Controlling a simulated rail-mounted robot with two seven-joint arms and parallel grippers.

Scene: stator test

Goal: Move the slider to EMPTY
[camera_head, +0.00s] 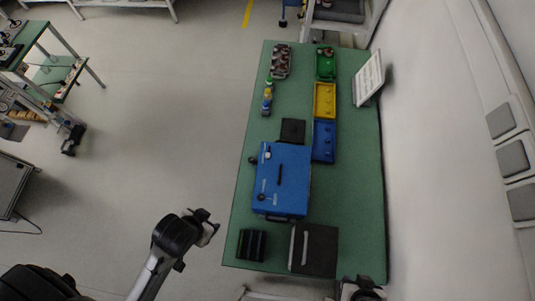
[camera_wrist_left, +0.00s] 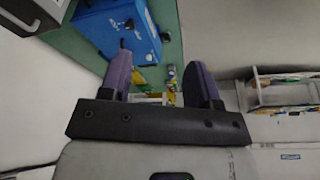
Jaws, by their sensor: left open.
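The blue box (camera_head: 288,188) stands on the green table. Its top carries a dark slot-like bar (camera_head: 280,174) and small dark knobs. I cannot tell which part is the slider, and no EMPTY label is legible. The blue box (camera_wrist_left: 112,28) also shows at the upper left of the left wrist view. My left gripper (camera_head: 207,222) is left of the table, apart from the box. In the left wrist view its purple fingers (camera_wrist_left: 161,68) are spread, with nothing between them. My right gripper (camera_head: 362,290) is at the bottom edge, partly cut off, its jaws unclear.
On the green table (camera_head: 355,205) stand a black case (camera_head: 316,250), a small black object (camera_head: 251,245), a black square (camera_head: 293,130), and green (camera_head: 326,65), yellow (camera_head: 325,100) and blue (camera_head: 324,142) bins. A white sign (camera_head: 369,78) stands at right.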

